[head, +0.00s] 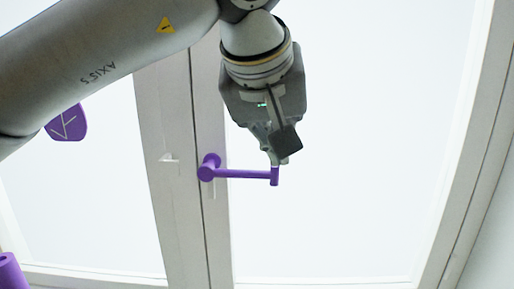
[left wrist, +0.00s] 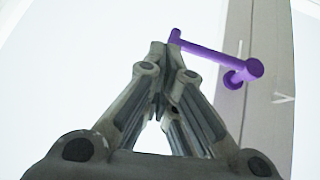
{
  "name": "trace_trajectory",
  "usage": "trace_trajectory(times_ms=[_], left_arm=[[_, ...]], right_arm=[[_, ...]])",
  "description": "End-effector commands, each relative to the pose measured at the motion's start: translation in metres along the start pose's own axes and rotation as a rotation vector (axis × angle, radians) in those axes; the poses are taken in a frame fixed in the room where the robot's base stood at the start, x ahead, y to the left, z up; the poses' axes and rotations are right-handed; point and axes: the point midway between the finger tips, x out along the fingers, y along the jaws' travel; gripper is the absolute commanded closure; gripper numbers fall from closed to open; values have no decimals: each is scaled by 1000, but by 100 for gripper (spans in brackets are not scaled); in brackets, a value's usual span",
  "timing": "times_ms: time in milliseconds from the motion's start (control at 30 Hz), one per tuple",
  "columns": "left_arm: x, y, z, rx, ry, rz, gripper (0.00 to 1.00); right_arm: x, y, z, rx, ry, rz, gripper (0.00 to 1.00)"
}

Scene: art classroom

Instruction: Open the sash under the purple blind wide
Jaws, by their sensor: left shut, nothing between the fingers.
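A purple window handle (head: 240,174) sticks out level to the right from its mount on the light frame of the right sash (head: 217,235). Its free end has a short downturned piece. The handle also shows in the left wrist view (left wrist: 208,53). My left gripper (head: 281,155) is shut and empty, with its fingertips right at the handle's free end. In the left wrist view the fingertips (left wrist: 163,52) meet beside that end; I cannot tell whether they touch it. The sash looks flush with its frame. No purple blind shows. My right gripper is not in view.
A second glazed pane (head: 80,215) lies left of the central post (head: 165,180), which has a small white fitting (head: 169,158). A purple piece (head: 67,124) shows below my arm, and a purple cylinder (head: 10,272) at lower left. The glass is bright and clear.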

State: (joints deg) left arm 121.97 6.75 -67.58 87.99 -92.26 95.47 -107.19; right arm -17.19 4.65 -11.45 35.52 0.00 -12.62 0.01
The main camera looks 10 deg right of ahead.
Motion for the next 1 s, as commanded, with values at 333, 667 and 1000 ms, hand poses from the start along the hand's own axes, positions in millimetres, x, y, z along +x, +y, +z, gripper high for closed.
trace_trajectory(times_ms=[333,667,1000], left_arm=[[-12,-30,-23,45,83,-169,100],[46,-39,-27,44,80,-165,100],[72,-43,-28,44,83,-164,100]], right_arm=[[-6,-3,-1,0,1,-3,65],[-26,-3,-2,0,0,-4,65],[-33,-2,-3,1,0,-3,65]])
